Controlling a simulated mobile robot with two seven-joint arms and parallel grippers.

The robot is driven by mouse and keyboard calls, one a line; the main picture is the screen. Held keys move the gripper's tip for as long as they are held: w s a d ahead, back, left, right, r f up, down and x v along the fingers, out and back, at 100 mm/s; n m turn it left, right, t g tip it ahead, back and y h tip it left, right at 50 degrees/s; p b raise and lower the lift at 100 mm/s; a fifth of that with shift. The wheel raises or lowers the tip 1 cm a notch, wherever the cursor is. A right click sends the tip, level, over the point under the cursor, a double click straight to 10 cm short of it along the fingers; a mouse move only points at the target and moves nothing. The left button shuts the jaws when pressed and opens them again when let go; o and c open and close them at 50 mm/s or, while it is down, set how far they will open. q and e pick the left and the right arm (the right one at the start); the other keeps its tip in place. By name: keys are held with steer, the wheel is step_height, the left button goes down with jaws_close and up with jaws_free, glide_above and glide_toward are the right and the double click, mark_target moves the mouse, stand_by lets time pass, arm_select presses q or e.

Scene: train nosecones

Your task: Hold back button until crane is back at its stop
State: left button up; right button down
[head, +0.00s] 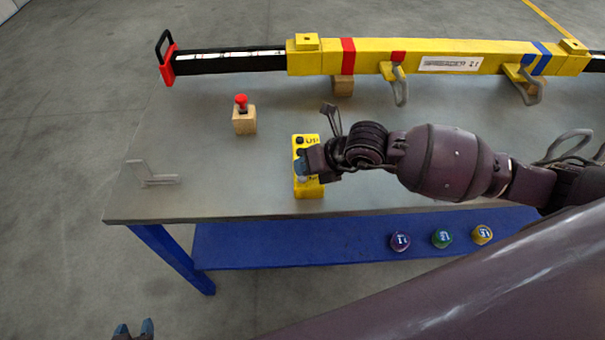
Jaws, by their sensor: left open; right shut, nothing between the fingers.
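A yellow control pendant (309,188) with dark buttons lies near the front edge of the grey table. My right gripper (303,166) is shut, with its tips over the pendant's middle, touching it or just above; I cannot tell which. The gripper hides the middle buttons, so I cannot read the back button or see whether it is pressed. My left gripper (133,329) is open and empty at the bottom left, in front of the table and away from it. I cannot make out a crane or its stop in the head view.
A yellow spreader beam (375,60) with black ends and grey hooks lies along the back of the table (215,190). A red button on a wooden block (244,122) and a grey bracket (150,178) stand left.

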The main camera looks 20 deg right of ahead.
arm_select(q)
steer(key=shift+w+r+p, duration=0.2)
steer(key=shift+r+p, duration=0.15)
steer(key=shift+r, duration=0.35)
arm_select(e)
steer(key=shift+r, duration=0.55)
steer(key=shift+r, duration=0.1)
steer(key=shift+r+p, duration=2)
steer(key=shift+r, duration=0.5)
arm_select(q)
steer(key=shift+t, duration=0.3)
steer(key=r, duration=0.2)
steer(key=w+r, duration=0.1)
steer(key=r, duration=0.2)
steer(key=shift+r, duration=0.1)
arm_select(e)
steer(key=shift+f, duration=0.1)
